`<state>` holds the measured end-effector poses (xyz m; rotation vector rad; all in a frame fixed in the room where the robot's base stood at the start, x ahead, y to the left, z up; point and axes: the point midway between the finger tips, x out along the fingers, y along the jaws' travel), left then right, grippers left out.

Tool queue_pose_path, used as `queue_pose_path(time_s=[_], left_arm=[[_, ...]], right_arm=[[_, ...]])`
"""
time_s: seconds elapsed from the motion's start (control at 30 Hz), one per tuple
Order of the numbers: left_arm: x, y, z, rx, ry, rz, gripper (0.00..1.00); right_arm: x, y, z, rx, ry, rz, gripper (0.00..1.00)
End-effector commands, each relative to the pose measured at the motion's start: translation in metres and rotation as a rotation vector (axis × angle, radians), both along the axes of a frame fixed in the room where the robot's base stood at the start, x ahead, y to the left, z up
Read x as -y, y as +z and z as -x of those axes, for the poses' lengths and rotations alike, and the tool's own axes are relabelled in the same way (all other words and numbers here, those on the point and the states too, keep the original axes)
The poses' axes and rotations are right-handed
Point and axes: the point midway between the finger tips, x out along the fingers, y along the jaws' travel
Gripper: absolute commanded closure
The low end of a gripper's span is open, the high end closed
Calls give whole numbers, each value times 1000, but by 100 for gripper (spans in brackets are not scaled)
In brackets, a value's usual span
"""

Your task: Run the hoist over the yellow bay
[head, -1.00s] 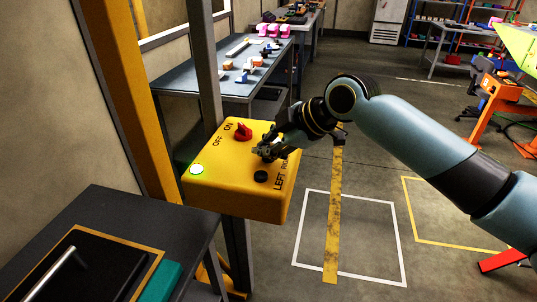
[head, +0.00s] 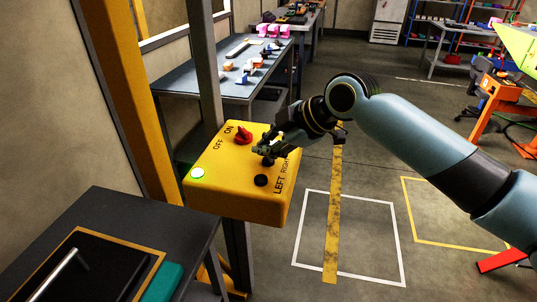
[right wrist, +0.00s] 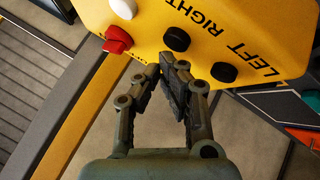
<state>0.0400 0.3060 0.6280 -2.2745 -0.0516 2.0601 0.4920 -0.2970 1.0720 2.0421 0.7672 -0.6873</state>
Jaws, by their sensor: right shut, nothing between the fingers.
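The LEFT button (head: 261,180) is clear; the RIGHT button (head: 267,161) shows just below my right gripper (head: 262,147). My right gripper is shut and empty. In the right wrist view its fingertips (right wrist: 172,66) are close to the RIGHT button (right wrist: 177,39), apparently off it. A worn yellow bar (head: 334,220) shows across the white floor outline. The yellow bay outline (head: 409,214) lies to its right.
The white floor outline (head: 401,247) is left of the yellow one. A dark bench (head: 190,225) stands front left, and a workbench with parts (head: 215,78) stands behind the box. An orange stand (head: 497,100) is at right. The floor between is open.

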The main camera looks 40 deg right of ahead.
Motion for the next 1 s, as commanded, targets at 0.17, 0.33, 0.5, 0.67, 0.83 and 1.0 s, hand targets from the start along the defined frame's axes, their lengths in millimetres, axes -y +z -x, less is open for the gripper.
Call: queue_pose_path(time_s=[0.17, 0.33, 0.5, 0.67, 0.83, 1.0], left_arm=[[0, 4, 0, 0, 0, 0, 60], [0, 4, 0, 0, 0, 0, 60], [0, 9, 0, 0, 0, 0, 60], [0, 24, 0, 1, 0, 0, 60], [0, 40, -1, 1, 0, 0, 60], [0, 50, -1, 1, 0, 0, 60]], right_arm=[[0, 5, 0, 0, 0, 0, 100], [0, 4, 0, 1, -1, 0, 100], [0, 10, 0, 1, 0, -1, 100], [0, 26, 0, 2, 1, 0, 100], [0, 44, 0, 1, 0, -1, 100], [0, 56, 0, 1, 0, -1, 100]])
